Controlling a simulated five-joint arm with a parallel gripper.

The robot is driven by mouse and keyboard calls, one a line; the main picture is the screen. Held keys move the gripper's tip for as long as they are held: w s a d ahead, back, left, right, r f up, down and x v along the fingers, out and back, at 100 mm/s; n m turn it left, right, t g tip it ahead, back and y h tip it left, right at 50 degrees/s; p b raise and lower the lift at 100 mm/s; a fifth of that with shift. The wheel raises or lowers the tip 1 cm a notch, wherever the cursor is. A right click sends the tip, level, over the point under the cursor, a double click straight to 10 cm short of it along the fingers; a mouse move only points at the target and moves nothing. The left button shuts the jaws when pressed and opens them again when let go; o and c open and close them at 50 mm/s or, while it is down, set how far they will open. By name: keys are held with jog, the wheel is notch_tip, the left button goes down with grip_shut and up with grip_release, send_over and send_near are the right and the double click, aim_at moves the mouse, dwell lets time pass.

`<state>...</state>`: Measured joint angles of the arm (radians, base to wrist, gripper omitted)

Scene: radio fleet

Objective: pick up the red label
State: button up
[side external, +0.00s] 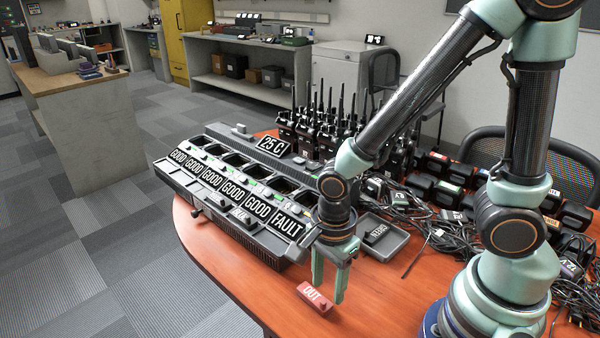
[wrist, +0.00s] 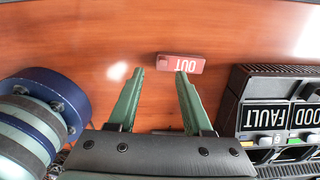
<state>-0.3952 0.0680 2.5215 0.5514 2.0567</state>
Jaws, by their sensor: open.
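The red label (side external: 315,297) is a small red block with white letters "OUT". It lies on the wooden table near the front edge. In the wrist view the red label (wrist: 180,64) lies just past my fingertips, nearer the right finger. My gripper (side external: 327,292) points down at the table with its two green fingers apart and nothing between them. In the side view the label is beside and in front of the fingers. In the wrist view my gripper (wrist: 160,73) is open, its right fingertip at or close to the label's lower edge. I cannot tell whether they touch.
A multi-bay charger (side external: 235,190) with GOOD and FAULT plates stands left of my gripper. A grey tray (side external: 383,238) is behind it. Radios (side external: 325,130) and tangled cables (side external: 450,235) fill the back and right. The table's front edge is close to the label.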

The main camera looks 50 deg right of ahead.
aim_at(324, 300)
jog(key=shift+w+a+f, duration=0.1)
jog(key=shift+w+f, duration=0.05)
jog(key=shift+f, duration=0.85)
jog(key=shift+w+f, duration=0.1)
jog(key=shift+f, duration=0.9)
grip_shut()
